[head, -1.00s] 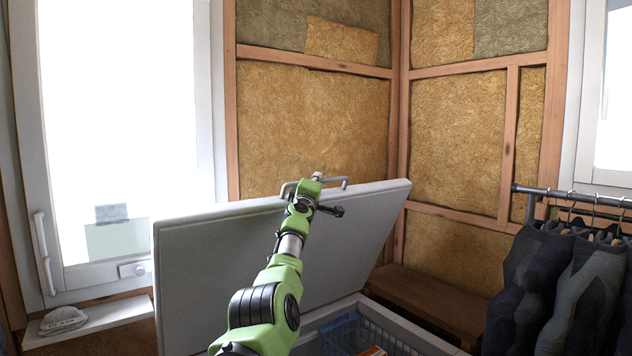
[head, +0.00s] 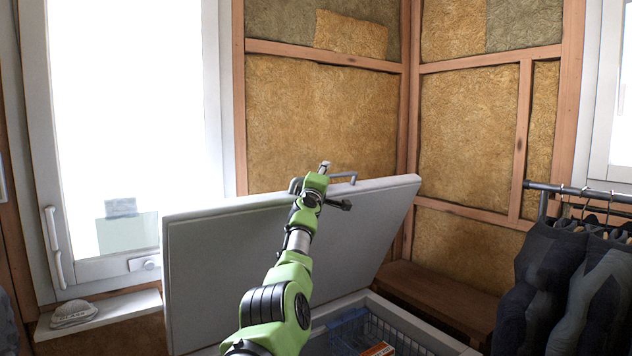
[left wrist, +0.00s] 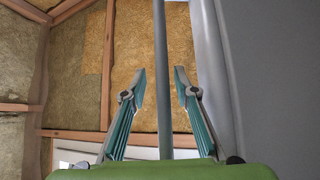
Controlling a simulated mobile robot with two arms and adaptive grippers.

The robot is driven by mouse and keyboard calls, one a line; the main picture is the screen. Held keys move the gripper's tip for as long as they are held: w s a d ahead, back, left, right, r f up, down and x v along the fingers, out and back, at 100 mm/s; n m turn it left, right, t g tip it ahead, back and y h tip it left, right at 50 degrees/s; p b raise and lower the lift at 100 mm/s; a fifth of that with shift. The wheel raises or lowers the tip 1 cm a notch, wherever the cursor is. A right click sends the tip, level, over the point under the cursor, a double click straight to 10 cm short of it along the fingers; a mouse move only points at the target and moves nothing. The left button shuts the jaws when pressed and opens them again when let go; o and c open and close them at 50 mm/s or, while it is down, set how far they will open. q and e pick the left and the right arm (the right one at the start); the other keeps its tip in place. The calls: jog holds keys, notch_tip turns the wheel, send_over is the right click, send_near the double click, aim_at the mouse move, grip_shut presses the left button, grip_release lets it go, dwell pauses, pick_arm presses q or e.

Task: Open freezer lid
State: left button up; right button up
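The freezer lid (head: 230,262) is a grey-white panel tilted up steeply in the head view, with the freezer's interior showing below it. A grey bar handle (head: 343,176) sits at the lid's top edge. My left arm reaches up in front of the lid, and my left gripper (head: 323,167) is at the handle. In the left wrist view the handle bar (left wrist: 163,100) runs between the two fingers of my left gripper (left wrist: 160,75). The fingers are apart, with a gap on each side of the bar. The right gripper is not in view.
The freezer holds a wire basket (head: 400,342) and an orange-and-white box (head: 380,349). Dark clothes (head: 545,275) hang from a rail at the right. A wooden bench (head: 435,295) stands behind. A white mask-like object (head: 73,314) lies on the window sill at the left.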

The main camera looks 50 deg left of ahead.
pick_arm(q)
jog(key=shift+f, duration=0.15)
jog(key=shift+s+f, duration=0.1)
jog(key=shift+s, duration=0.25)
jog(key=shift+s+d, duration=0.3)
jog(key=shift+d, duration=0.25)
jog(key=shift+s+d, duration=0.25)
jog(key=shift+s, duration=0.35)
jog(key=r+v, duration=0.2)
jog(key=v, duration=0.7)
jog(key=shift+s+d, duration=0.2)
jog(key=shift+s, duration=0.15)
jog(key=shift+r, duration=0.1)
